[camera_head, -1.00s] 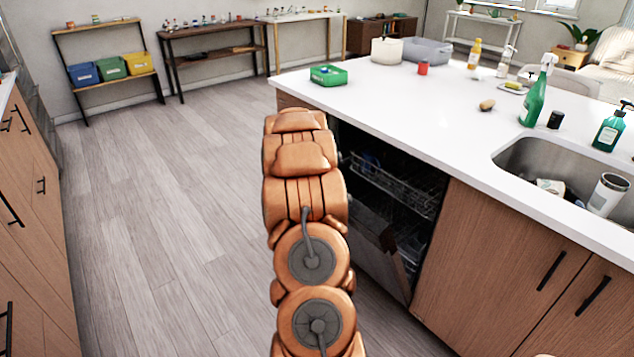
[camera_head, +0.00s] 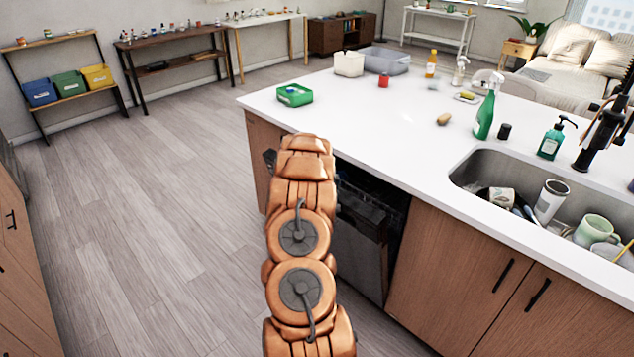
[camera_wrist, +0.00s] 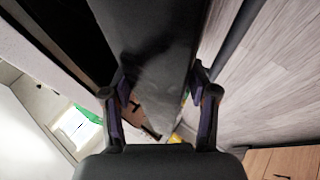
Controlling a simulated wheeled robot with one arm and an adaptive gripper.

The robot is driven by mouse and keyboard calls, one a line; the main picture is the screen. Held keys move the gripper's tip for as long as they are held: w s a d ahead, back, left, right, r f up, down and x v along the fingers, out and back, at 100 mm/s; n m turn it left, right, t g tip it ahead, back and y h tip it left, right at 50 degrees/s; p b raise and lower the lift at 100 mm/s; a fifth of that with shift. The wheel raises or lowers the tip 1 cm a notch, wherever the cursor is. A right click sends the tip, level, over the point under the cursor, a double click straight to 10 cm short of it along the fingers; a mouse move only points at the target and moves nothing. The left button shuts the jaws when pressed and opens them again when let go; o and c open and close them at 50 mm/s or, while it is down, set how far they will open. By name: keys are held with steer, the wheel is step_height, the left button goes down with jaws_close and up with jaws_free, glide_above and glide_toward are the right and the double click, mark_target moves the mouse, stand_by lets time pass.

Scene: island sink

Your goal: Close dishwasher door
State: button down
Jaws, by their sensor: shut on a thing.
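The dishwasher door (camera_head: 362,245) is a dark grey panel under the island counter. In the head view it stands nearly upright, with a dark gap at its upper edge, and my arm covers its left part. The racks inside are mostly hidden. In the wrist view the door (camera_wrist: 150,45) runs as a wide dark panel between the two fingers. My gripper (camera_wrist: 163,108) has one finger on each side of it and is shut on it. In the head view my arm hides the fingers.
The white island counter (camera_head: 370,130) overhangs the dishwasher. It carries a green box (camera_head: 294,95), bottles and a sink (camera_head: 480,170) with dishes in it. Wooden cabinets (camera_head: 450,265) adjoin on the right. The floor (camera_head: 150,200) to the left is clear.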

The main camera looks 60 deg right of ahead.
steer(key=shift+d+r, duration=0.25)
steer(key=shift+d, duration=0.1)
steer(key=shift+c, duration=2.2)
jaws_free()
steer(key=shift+f, duration=0.1)
steer(key=v, duration=1.2)
steer(key=shift+c, duration=0.2)
